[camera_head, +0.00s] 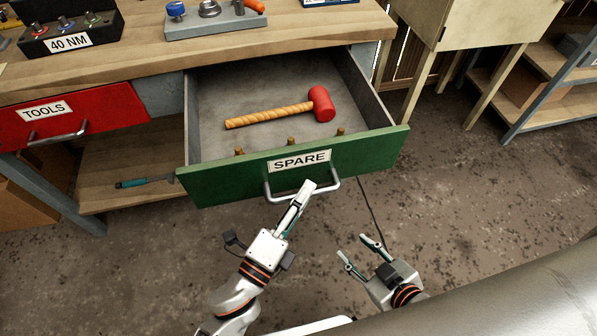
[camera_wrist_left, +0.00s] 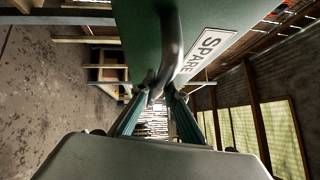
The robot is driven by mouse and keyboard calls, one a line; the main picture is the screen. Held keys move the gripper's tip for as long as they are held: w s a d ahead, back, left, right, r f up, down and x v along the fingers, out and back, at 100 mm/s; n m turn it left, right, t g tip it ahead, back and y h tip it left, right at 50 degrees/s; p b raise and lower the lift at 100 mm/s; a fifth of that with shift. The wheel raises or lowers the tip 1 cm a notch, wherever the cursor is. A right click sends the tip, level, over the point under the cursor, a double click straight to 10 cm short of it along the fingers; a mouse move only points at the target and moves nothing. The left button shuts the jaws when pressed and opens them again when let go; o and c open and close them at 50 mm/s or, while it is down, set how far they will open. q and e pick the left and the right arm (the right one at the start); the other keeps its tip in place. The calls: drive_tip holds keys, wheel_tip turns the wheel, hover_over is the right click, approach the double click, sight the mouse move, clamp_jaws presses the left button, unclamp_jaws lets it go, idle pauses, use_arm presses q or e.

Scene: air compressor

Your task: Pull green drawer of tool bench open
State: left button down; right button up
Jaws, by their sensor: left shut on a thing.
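The green drawer (camera_head: 350,157) labelled SPARE stands pulled out of the tool bench (camera_head: 130,58) in the head view. A red-headed mallet (camera_head: 323,104) with a wooden handle lies inside it. My left gripper (camera_head: 306,189) is shut on the drawer's metal handle (camera_head: 334,185), near the middle of the bar. In the left wrist view the handle (camera_wrist_left: 172,45) runs between the two fingers (camera_wrist_left: 155,100), with the green front (camera_wrist_left: 140,20) close ahead. My right gripper (camera_head: 360,254) is open and empty, low and to the right of the drawer, apart from it.
A red drawer (camera_head: 95,115) labelled TOOLS is at the left. A screwdriver-like tool (camera_head: 135,183) lies on the lower shelf (camera_head: 100,200). Tool holders (camera_head: 215,25) stand on the bench top. Wooden shelving (camera_head: 515,85) stands at the right; the floor (camera_head: 460,200) between is clear.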

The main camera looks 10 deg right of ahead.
use_arm(q)
drive_tip(key=shift+s, duration=1.7)
drive_tip(key=c, duration=2)
unclamp_jaws()
drive_tip(key=shift+c, duration=0.2)
drive_tip(key=v, duration=1.2)
drive_tip(key=shift+w+a, duration=0.1)
drive_tip(key=shift+a, duration=0.05)
